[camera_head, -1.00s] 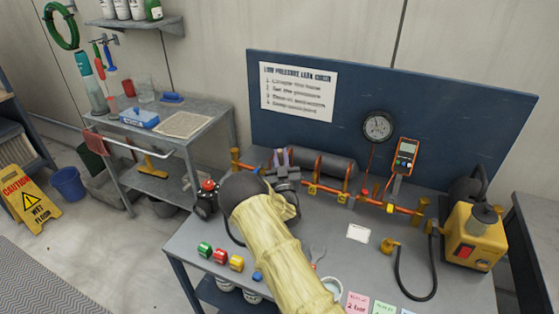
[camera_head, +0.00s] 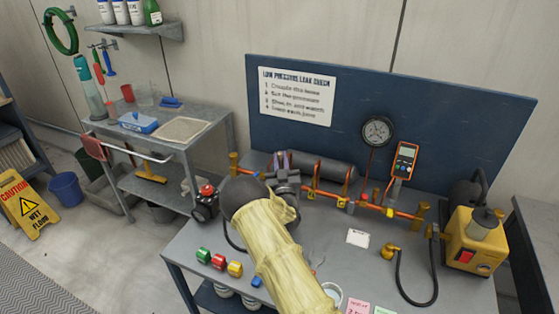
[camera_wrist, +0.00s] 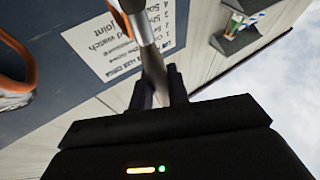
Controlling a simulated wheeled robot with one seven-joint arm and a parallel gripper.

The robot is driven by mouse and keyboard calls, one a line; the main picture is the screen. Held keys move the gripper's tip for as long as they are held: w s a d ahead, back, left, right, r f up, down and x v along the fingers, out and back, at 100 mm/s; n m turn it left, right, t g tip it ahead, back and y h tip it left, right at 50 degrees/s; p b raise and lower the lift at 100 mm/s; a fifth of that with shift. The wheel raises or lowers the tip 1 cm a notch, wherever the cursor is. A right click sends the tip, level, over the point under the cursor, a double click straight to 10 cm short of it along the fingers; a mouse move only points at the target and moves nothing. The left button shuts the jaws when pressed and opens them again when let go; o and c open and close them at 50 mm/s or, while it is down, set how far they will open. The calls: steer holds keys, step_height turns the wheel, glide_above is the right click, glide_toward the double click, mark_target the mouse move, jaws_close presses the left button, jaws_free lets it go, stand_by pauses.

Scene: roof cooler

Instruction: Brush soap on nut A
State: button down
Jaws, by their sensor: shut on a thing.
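My gripper (camera_wrist: 159,88) is shut on a slim grey-brown handle (camera_wrist: 149,58), apparently the brush. The handle runs up between the fingers past an orange-and-pale part, and its far tip is unclear. In the head view my gripper (camera_head: 284,163) is by the left part of the copper pipe line (camera_head: 330,197), and my arm hides much of it. Yellow nuts sit along the pipe, one (camera_head: 313,191) just right of the gripper. I cannot read which is nut A, or tell whether the brush touches one. A white cup (camera_head: 334,291) is partly hidden beside my arm.
A gauge (camera_head: 377,130) and orange meter (camera_head: 404,160) stand behind the pipe. A yellow pump (camera_head: 472,240) with a black hose is at the right. Coloured caps (camera_head: 219,261) lie at the front left. A side cart (camera_head: 165,135) stands left.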

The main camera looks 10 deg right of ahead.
steer(key=shift+s+a+r+p, duration=0.2)
steer(key=shift+s+r+p, duration=0.1)
steer(key=shift+s+r, duration=0.4)
steer(key=s+a+r, duration=0.1)
steer(key=s+a+r+p, duration=0.1)
steer(key=r, duration=0.1)
steer(key=shift+s+a+r+p, duration=0.1)
steer(key=shift+s+r+p, duration=0.05)
steer(key=shift+s+p, duration=0.15)
steer(key=shift+r, duration=0.1)
step_height(320, 180, up, 10)
steer(key=p, duration=1)
steer(key=shift+f, duration=0.2)
